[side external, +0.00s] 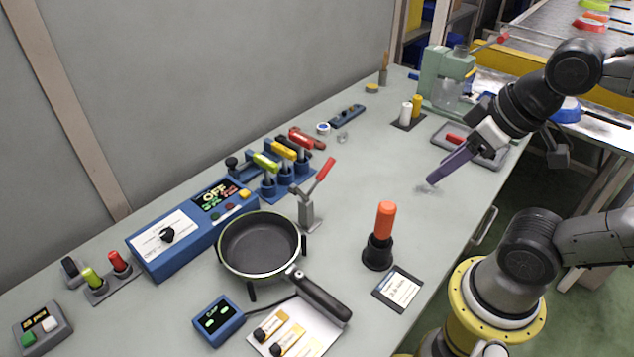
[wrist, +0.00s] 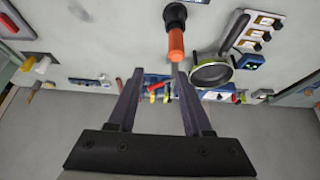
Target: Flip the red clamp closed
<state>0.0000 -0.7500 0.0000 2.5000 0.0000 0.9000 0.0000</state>
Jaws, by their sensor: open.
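The red clamp (side external: 307,208) is a grey metal toggle clamp on the table, just behind the black pan. Its red handle (side external: 324,169) is raised and slants up to the right. My gripper (side external: 431,186) hangs over the table to the right of the clamp, well apart from it, with its dark purple fingers pointing down-left. In the wrist view my gripper (wrist: 160,76) is open, with nothing held between its two fingers. I cannot clearly make out the clamp in the wrist view.
The black pan (side external: 259,246) stands in front of the clamp. A bank of coloured levers (side external: 268,183) is behind it. An orange-handled tool (side external: 385,222) stands upright between clamp and table edge, also in the wrist view (wrist: 176,42). The table between clamp and gripper is clear.

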